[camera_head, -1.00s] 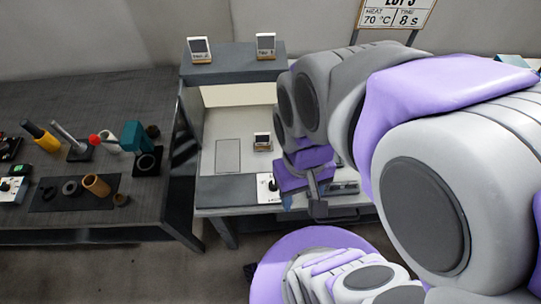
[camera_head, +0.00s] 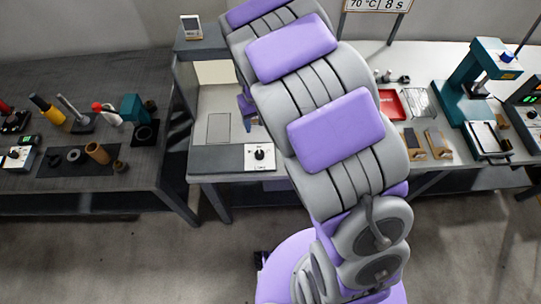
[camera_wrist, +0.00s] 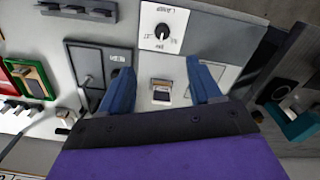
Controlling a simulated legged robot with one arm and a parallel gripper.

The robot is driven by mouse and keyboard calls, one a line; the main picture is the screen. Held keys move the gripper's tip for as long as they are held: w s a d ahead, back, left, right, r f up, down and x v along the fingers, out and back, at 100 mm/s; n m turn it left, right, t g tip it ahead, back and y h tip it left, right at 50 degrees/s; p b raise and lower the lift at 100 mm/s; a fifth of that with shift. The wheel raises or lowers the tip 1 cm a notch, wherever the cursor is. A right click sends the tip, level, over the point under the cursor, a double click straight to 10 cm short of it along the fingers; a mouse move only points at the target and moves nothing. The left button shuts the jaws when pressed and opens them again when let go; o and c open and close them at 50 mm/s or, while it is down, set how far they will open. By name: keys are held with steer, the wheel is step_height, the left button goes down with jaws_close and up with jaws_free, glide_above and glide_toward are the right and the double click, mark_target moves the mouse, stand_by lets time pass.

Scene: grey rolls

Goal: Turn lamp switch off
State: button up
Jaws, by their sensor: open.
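The lamp switch is a white plate with a black rotary knob (camera_head: 259,154), at the front edge of the middle bench in the head view. In the head view my arm hides most of the gripper.
A small framed card (camera_wrist: 161,92) stands on the bench, seen between my fingers. A dark panel with a handle (camera_wrist: 92,78) lies beside the switch. The left table (camera_head: 60,190) holds several tools. A teal press (camera_head: 470,85) stands on the right bench.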

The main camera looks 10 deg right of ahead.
mark_target(259, 153)
steer(key=f, duration=0.6)
steer(key=f+b, duration=0.1)
steer(key=f, duration=0.4)
steer(key=f+b, duration=0.1)
steer(key=f, duration=0.5)
steer(key=shift+w+a+f, duration=0.2)
steer(key=shift+w+f, duration=0.1)
steer(key=shift+a+f+b, duration=0.15)
steer(key=shift+f+b, duration=0.15)
steer(key=shift+f, duration=0.4)
steer(key=c, duration=1)
